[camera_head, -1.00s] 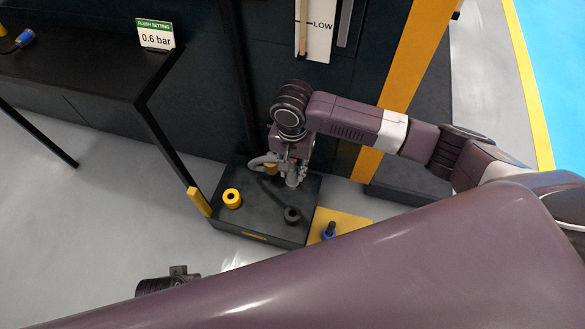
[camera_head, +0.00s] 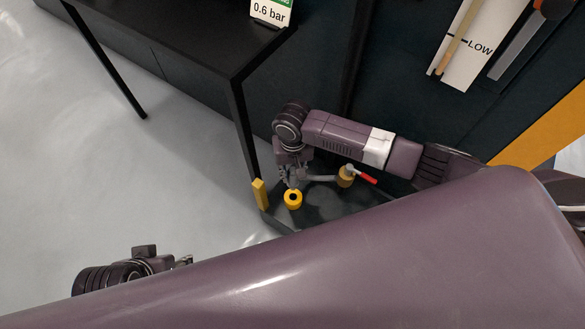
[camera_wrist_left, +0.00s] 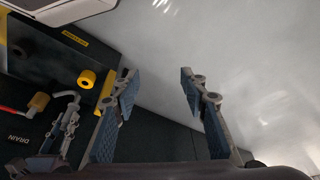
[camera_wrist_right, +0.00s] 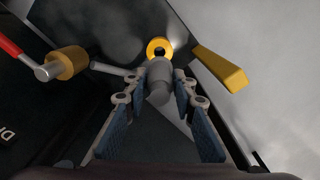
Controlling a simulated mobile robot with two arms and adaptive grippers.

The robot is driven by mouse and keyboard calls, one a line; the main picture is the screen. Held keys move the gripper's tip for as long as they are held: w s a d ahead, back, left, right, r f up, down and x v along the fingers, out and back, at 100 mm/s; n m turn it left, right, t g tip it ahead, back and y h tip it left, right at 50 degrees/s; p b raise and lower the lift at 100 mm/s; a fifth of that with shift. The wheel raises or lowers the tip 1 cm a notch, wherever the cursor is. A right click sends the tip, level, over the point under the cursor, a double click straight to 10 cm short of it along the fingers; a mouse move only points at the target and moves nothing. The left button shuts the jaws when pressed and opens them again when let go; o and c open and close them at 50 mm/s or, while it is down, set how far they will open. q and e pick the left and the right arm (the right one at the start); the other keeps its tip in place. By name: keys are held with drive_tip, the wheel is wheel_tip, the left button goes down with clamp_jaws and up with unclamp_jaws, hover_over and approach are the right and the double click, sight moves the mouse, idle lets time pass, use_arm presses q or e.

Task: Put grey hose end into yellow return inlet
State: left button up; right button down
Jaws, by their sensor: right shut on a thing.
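The yellow return inlet (camera_head: 293,199) is a round yellow collar with a dark hole on the dark base. It also shows in the right wrist view (camera_wrist_right: 159,44) and the left wrist view (camera_wrist_left: 87,79). My right gripper (camera_head: 292,181) is shut on the grey hose end (camera_wrist_right: 160,78), just beside the inlet in the head view. In the right wrist view the hose end overlaps the inlet's near edge; I cannot tell whether they touch. The grey hose (camera_wrist_right: 108,69) runs left toward a brass fitting. My left gripper (camera_wrist_left: 157,80) is open and empty, away from the inlet.
The brass fitting (camera_head: 346,176) has a red handle (camera_head: 366,179) and stands right of the inlet. A yellow post (camera_head: 260,194) stands left of the inlet, near a black table (camera_head: 190,40) leg. Open grey floor (camera_head: 130,185) lies to the left.

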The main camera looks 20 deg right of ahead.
sight(293, 182)
use_arm(q)
drive_tip(key=shift+r, duration=0.15)
use_arm(e)
drive_tip(key=shift+r, duration=0.1)
drive_tip(key=shift+p, duration=0.35)
wheel_tip(293, 182, down, 3)
drive_tip(key=shift+s+f+b, duration=0.1)
drive_tip(key=shift+b, duration=0.4)
drive_tip(key=shift+f+b, duration=0.45)
drive_tip(key=shift+f, duration=0.5)
use_arm(q)
drive_tip(key=w+d+r+t, duration=0.1)
drive_tip(key=w+d+t, duration=0.1)
drive_tip(key=w, duration=0.5)
drive_tip(key=shift+r+t+h, duration=0.3)
drive_tip(key=shift+t+h, duration=0.1)
drive_tip(key=shift+t, duration=0.2)
use_arm(e)
drive_tip(key=shift+f, duration=0.3)
